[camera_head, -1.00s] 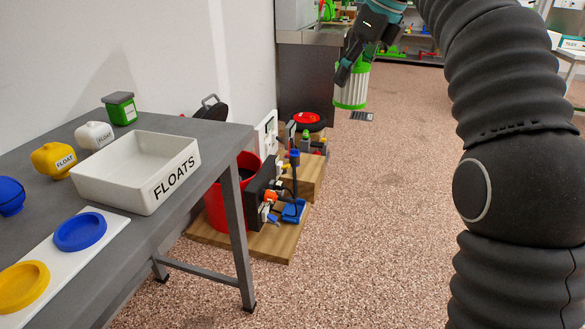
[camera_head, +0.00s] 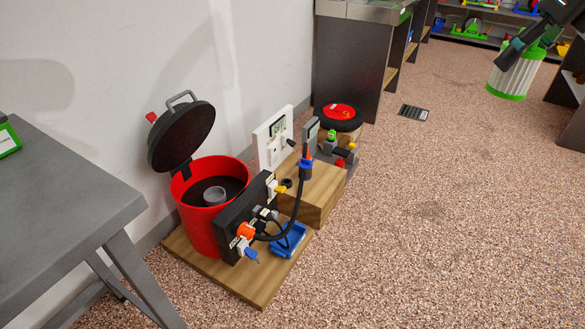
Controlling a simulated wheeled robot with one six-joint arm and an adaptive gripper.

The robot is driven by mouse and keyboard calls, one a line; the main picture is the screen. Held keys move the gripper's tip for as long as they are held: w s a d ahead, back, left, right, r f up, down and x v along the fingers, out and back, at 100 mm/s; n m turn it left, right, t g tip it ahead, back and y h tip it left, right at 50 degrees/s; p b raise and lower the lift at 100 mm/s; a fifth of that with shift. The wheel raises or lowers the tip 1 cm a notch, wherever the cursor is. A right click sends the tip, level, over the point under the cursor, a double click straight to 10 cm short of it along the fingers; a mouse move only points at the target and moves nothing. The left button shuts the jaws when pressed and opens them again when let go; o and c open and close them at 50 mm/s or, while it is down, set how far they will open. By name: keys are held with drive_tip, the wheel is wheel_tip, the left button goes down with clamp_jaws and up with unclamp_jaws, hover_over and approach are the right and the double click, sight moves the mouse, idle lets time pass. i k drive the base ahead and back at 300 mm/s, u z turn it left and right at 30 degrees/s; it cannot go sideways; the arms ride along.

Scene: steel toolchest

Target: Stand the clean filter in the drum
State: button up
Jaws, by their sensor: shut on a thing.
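The clean filter (camera_head: 516,76) is a white pleated cylinder with green end rings, at the upper right of the head view. My gripper (camera_head: 529,42) is shut on its top end and holds it upright above the floor. The drum (camera_head: 193,228) is red and stands on a wooden board at the left centre. Its black lid (camera_head: 182,135) is hinged up and open. Inside the drum is a dark interior with a grey round fitting (camera_head: 214,195). The filter is well to the right of the drum and apart from it.
A black panel (camera_head: 236,222) with plugs and hoses stands at the drum's right front. A wooden block (camera_head: 313,192), a white wall panel (camera_head: 273,137) and a red-and-black disc (camera_head: 339,116) are beyond. A grey table (camera_head: 75,185) is at left.

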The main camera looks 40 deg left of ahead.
sight(214, 199)
drive_tip(key=u, duration=0.6)
drive_tip(key=i, duration=0.9)
drive_tip(key=u, duration=1.35)
drive_tip(key=i, duration=0.35)
drive_tip(key=u, duration=0.3)
